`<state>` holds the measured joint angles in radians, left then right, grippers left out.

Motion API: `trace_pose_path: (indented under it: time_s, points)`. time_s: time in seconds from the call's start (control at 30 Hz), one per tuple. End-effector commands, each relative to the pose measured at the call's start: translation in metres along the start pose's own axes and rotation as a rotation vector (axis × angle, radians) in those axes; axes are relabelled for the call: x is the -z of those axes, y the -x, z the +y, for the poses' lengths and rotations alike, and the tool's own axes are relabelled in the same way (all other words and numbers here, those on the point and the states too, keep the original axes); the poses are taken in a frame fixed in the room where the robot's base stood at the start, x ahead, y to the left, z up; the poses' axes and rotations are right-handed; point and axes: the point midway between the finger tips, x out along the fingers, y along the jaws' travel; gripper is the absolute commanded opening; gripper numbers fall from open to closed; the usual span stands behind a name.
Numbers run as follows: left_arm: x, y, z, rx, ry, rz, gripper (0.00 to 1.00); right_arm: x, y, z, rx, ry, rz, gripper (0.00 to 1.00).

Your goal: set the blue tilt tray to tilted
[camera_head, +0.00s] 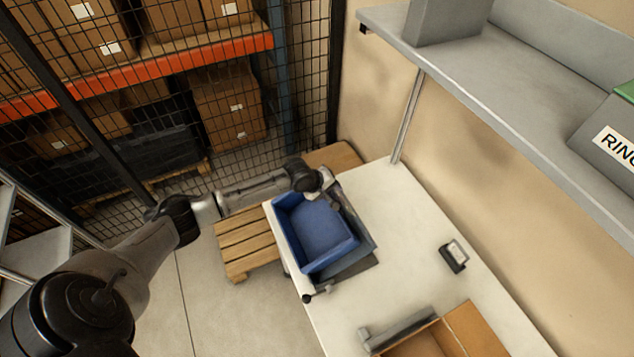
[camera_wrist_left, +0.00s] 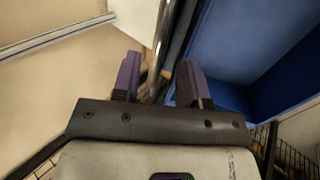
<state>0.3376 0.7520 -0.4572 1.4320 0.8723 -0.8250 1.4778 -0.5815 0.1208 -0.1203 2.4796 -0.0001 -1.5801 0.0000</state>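The blue tilt tray (camera_head: 318,235) sits on a dark grey base plate (camera_head: 362,243) at the far left of the white table. It is an open, empty bin; I cannot tell its exact tilt. My left gripper (camera_head: 332,194) is at the tray's far edge in the head view. In the left wrist view, the left gripper's fingers (camera_wrist_left: 160,80) are apart, with a shiny metal rod (camera_wrist_left: 158,50) showing between them. The tray's blue wall (camera_wrist_left: 235,45) is beside the right finger. Whether the fingers touch the rod is unclear. My right gripper is out of view.
A dark knob (camera_head: 307,298) shows at the tray's near corner. A small black-and-white device (camera_head: 454,256) and an open cardboard box (camera_head: 470,328) are on the white table (camera_head: 400,290). A grey shelf (camera_head: 500,100) overhangs its right side. A wooden pallet (camera_head: 245,240) is left of the table.

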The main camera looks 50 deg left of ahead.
Motion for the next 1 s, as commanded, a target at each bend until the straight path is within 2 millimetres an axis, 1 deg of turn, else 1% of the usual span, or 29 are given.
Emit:
trace_pose_path:
  time_s: [0.4,0.53,0.73,1.0]
  points:
    - [0.001,0.077,-0.002,0.001,-0.004,0.003,0.4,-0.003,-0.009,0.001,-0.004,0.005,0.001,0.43]
    - [0.0,0.098,-0.001,0.0,-0.004,0.002,0.4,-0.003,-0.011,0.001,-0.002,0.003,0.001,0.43]
    - [0.0,0.117,-0.001,0.0,-0.001,0.001,0.4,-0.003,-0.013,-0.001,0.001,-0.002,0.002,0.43]
    - [0.0,0.124,0.0,-0.001,0.0,0.001,0.4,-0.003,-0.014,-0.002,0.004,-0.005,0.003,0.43]
